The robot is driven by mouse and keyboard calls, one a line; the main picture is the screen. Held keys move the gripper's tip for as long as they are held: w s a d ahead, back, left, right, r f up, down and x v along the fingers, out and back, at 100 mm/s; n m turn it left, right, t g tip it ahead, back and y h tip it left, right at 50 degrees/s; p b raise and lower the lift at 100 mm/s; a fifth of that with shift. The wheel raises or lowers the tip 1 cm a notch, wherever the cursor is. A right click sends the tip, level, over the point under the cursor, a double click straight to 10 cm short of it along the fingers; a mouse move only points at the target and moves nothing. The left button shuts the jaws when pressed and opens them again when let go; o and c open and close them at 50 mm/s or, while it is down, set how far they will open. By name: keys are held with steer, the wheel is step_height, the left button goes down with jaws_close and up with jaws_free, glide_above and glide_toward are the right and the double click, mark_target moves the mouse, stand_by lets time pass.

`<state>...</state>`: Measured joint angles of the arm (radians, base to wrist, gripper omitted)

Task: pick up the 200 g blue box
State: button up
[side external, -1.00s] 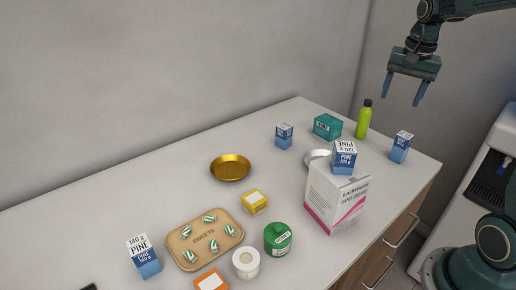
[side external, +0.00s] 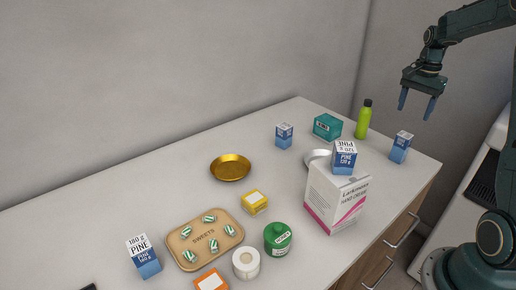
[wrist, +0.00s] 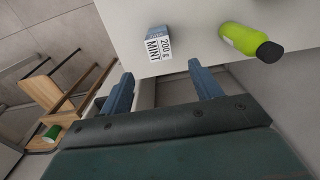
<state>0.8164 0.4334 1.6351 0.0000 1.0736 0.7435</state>
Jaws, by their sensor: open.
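A green bottle (side external: 363,120) and teal box (side external: 327,127) stand near. A white carton (side external: 336,200) bears a 120 g pine box (side external: 344,158). Other blue boxes (side external: 284,136) (side external: 144,257) stand farther left. A gold bowl (side external: 231,168) and sweets tray (side external: 205,240) share the counter.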

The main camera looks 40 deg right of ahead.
mark_target(405, 135)
step_height(405, 135, down, 8)
steer(key=shift+r, duration=0.2)
steer(key=shift+f, duration=0.15)
steer(key=shift+a+f, duration=0.1)
steer(key=shift+f, duration=2.35)
steer(key=c, duration=1.2)
